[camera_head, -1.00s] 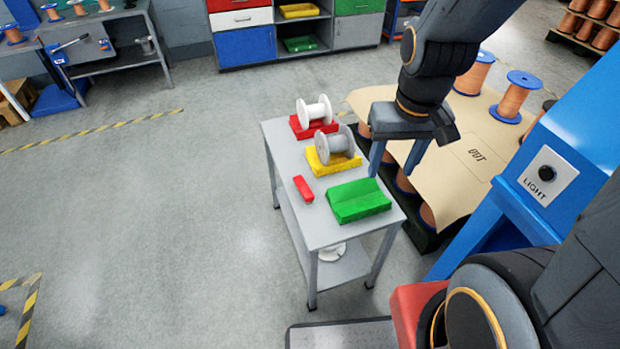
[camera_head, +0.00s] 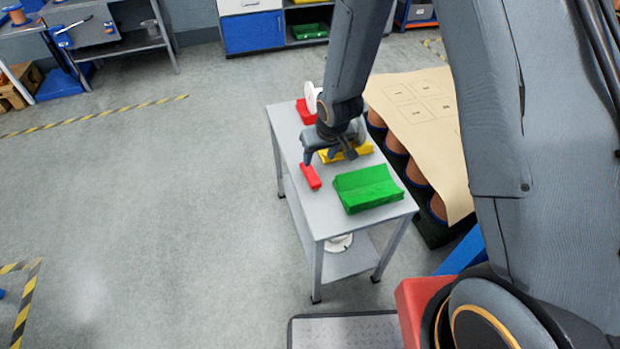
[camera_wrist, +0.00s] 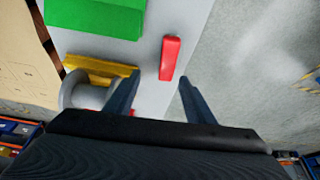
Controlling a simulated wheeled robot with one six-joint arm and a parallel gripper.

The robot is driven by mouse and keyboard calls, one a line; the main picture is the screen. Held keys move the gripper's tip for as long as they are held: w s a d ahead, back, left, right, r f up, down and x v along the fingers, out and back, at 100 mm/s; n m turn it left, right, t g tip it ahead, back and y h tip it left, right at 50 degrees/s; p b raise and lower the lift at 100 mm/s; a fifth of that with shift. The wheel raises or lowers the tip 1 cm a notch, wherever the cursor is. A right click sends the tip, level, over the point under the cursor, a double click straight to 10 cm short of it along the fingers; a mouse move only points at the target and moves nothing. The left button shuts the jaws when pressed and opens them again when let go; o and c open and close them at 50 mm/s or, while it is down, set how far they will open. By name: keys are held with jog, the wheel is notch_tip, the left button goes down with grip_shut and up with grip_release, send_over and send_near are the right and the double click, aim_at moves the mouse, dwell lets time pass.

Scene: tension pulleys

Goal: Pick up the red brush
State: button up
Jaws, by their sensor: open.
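The red brush (camera_head: 310,176) lies on the grey table (camera_head: 325,216), left of the green block (camera_head: 367,189). It also shows in the wrist view (camera_wrist: 171,57), ahead of the fingertips and between their lines. My gripper (camera_wrist: 158,80) is open and empty, its two blue-grey fingers apart. In the head view my gripper (camera_head: 320,160) hangs over the table, just beyond the brush. Whether a finger touches the brush cannot be told. The brush's bristles do not show clearly.
A yellow cradle (camera_head: 352,152) with a grey spool (camera_wrist: 80,95), mostly hidden by my arm, is close to my gripper. A red cradle (camera_head: 305,111) with a white spool (camera_head: 312,97) stands farther back. Copper spools (camera_head: 420,178) under cardboard stand right.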

aim_at(311, 173)
jog(key=a+f, duration=0.1)
jog(key=f, duration=0.1)
jog(key=shift+w+a+f, duration=0.35)
jog(key=shift+w, duration=0.05)
jog(key=shift+x, duration=1.05)
jog(key=shift+s+p+x, duration=0.25)
jog(key=shift+p+x, duration=0.15)
jog(key=shift+x, duration=0.95)
jog(key=shift+s+p+x, duration=0.2)
jog(key=shift+p+x, duration=0.2)
jog(key=shift+x, duration=0.95)
jog(key=shift+f, duration=0.35)
jog(key=shift+c, duration=0.2)
jog(key=c, duration=1.1)
